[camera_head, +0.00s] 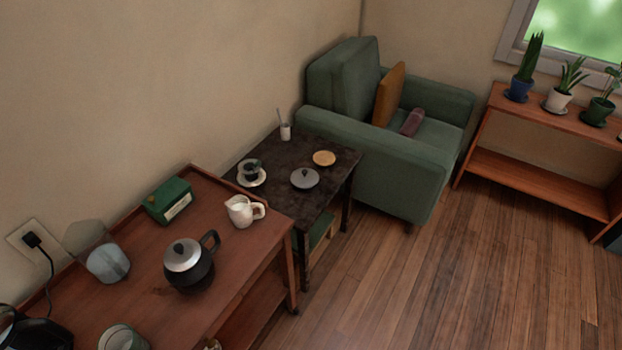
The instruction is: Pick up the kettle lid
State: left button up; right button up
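A black kettle (195,275) with a looped side handle stands on the reddish-brown wooden sideboard (235,290). A silver round lid (181,255) with a dark knob sits on top of it. A second grey round lid with a knob (305,179) lies on the small dark table (290,152) beyond the sideboard. Which of the two is the kettle lid I cannot tell for sure. Neither of my grippers is in view.
A white pitcher (241,211), a green box (169,200) and glassware (108,265) stand around the kettle. The dark table also bears a cup on a saucer (252,173) and a yellow disc (324,158). A green armchair (385,170) stands behind. Wooden floor at right is clear.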

aim_at(305, 178)
jog(key=u, duration=2.15)
jog(key=z, duration=2.15)
jog(key=i+l+u, duration=0.1)
jog(key=i+l, duration=0.15)
jog(key=i+l+u, duration=0.25)
jog(key=i+l, duration=0.15)
jog(key=l, duration=0.2)
jog(key=i+l+u, duration=0.1)
jog(key=l, duration=0.25)
jog(key=i+l+u, duration=0.1)
jog(key=i+l, duration=0.15)
jog(key=i+l+u, duration=0.15)
jog(key=l, duration=0.3)
jog(key=i+l+u, duration=0.1)
jog(key=l, duration=0.25)
jog(key=i, duration=0.05)
